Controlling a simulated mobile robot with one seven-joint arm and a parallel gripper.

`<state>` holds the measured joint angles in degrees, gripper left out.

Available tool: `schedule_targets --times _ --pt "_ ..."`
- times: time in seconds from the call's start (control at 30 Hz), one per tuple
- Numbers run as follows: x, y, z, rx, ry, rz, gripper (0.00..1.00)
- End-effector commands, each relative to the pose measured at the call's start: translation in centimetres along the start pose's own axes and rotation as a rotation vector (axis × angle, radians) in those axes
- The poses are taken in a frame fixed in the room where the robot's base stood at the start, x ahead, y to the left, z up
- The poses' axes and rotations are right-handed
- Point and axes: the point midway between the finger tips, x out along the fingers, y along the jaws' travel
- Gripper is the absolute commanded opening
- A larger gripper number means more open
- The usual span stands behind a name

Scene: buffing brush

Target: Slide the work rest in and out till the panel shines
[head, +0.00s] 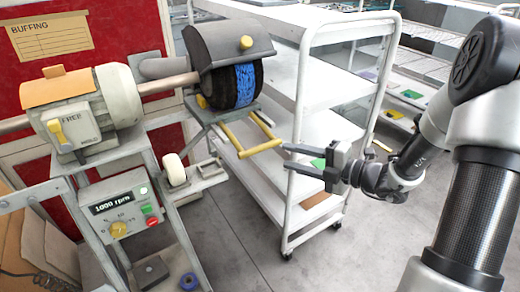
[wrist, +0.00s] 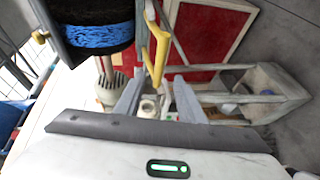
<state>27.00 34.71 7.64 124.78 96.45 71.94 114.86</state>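The buffing brush (head: 236,87), a black wheel with a blue band, sits under a dark hood at the end of the machine shaft. It also shows in the wrist view (wrist: 100,38). Below it, the work rest has a yellow bar handle (head: 259,149) sticking out toward my gripper. In the wrist view the yellow handle (wrist: 159,50) lies just beyond my fingertips. My gripper (head: 288,157) is open and empty, its fingers pointing at the handle, with a small gap to its right. I cannot make out a panel's surface under the brush.
A control box (head: 122,211) reading 1000 rpm stands below the grey motor (head: 88,112). A white shelf cart (head: 302,120) stands close behind the handle and my gripper. A red cabinet (head: 95,60) is behind the machine. The floor at front centre is clear.

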Motion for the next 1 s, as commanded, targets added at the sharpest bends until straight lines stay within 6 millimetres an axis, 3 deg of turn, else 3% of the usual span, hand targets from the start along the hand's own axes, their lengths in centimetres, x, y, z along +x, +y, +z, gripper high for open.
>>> schedule_targets --times 0.3,0.5,0.7,0.97,1.0 --pt "7.1 -0.1 0.0 -0.003 0.003 0.001 0.36" --pt "10.1 -0.1 0.0 -0.002 0.001 -0.001 0.36" --pt "11.2 0.0 0.1 -0.002 0.000 0.000 0.36" --pt "11.3 0.0 0.1 -0.002 -0.001 0.000 0.36" --pt "11.3 0.0 0.1 -0.002 -0.001 0.000 0.29"
